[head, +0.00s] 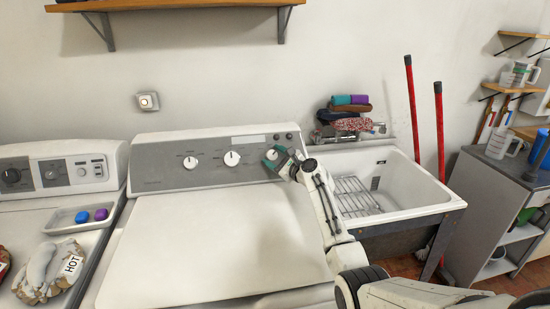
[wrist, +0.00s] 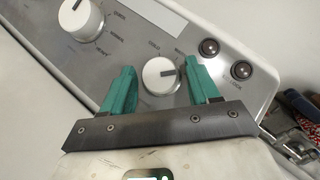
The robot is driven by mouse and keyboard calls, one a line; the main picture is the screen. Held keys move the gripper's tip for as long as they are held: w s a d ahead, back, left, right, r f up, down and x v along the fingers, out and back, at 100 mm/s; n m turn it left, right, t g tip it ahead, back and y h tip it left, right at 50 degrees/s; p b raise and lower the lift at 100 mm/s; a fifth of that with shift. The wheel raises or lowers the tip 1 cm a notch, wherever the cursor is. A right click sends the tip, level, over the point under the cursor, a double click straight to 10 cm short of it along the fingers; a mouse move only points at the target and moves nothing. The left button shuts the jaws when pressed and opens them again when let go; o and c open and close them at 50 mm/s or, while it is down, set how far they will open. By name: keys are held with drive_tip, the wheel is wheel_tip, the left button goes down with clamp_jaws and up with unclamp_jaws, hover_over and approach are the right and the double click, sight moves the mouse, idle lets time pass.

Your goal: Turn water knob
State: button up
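The water knob (wrist: 160,76) is a small round white dial with a dark pointer line, on the grey control panel (wrist: 235,50) of the white washer. Lettering that seems to read cold and warm is beside it. My gripper (wrist: 163,68) has teal fingers, one on each side of this knob, with small gaps showing at its sides. It looks open around the knob; whether a finger touches it is hard to tell. In the head view my gripper (head: 276,158) is at the panel's right part and partly covers the knob (head: 271,155).
Other white knobs (head: 232,158) (head: 190,162) sit left on the panel. Two dark round buttons (wrist: 209,47) (wrist: 242,70) are close on the right. A white utility tub (head: 410,190) with a wire rack stands right of the washer. A shelf (head: 180,5) hangs above.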

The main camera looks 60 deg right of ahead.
drive_tip(key=c, duration=0.9)
drive_tip(key=shift+o, duration=0.2)
drive_tip(key=shift+n+y, duration=0.4)
drive_tip(key=n+y, duration=0.1)
drive_tip(key=n, duration=0.1)
drive_tip(key=n+g+y, duration=0.1)
drive_tip(key=n, duration=0.1)
drive_tip(key=shift+d+r, duration=0.15)
drive_tip(key=shift+r, duration=0.05)
drive_tip(key=shift+n+g+y, duration=1.2)
drive_tip(key=shift+n+g, duration=0.1)
drive_tip(key=shift+n, duration=0.9)
drive_tip(key=shift+p, duration=0.3)
drive_tip(key=o, duration=1.1)
drive_tip(key=shift+c, duration=0.2)
drive_tip(key=shift+r, duration=0.1)
